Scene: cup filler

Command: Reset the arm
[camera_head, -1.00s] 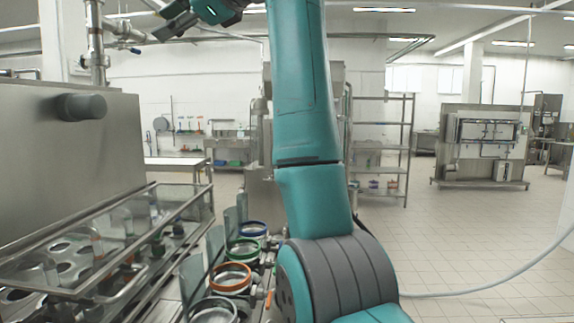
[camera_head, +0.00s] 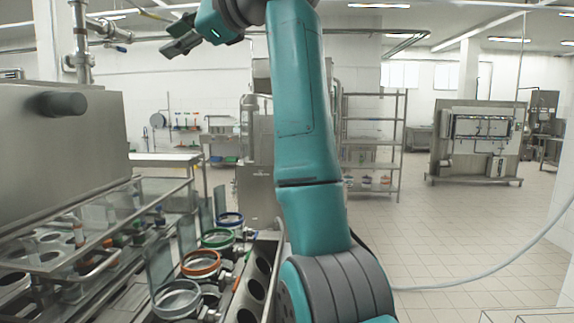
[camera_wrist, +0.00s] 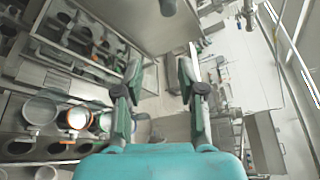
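My teal arm (camera_head: 303,110) rises from the lower middle of the head view and bends left at the top. My gripper (camera_head: 176,38) is held high at the upper left of that view, above the filling machine and clear of it. In the wrist view my gripper (camera_wrist: 158,70) has its two dark fingers well apart, with nothing between them. The upper bend of the arm is partly cut off by the top edge of the head view.
A steel filling machine (camera_head: 62,130) stands at the left. Ring-topped holders (camera_head: 201,264) in several colours line up beside my arm. A wire shelf (camera_head: 372,140) stands behind. The tiled floor (camera_head: 450,230) at the right is mostly open, with a pale hose (camera_head: 480,268) crossing it.

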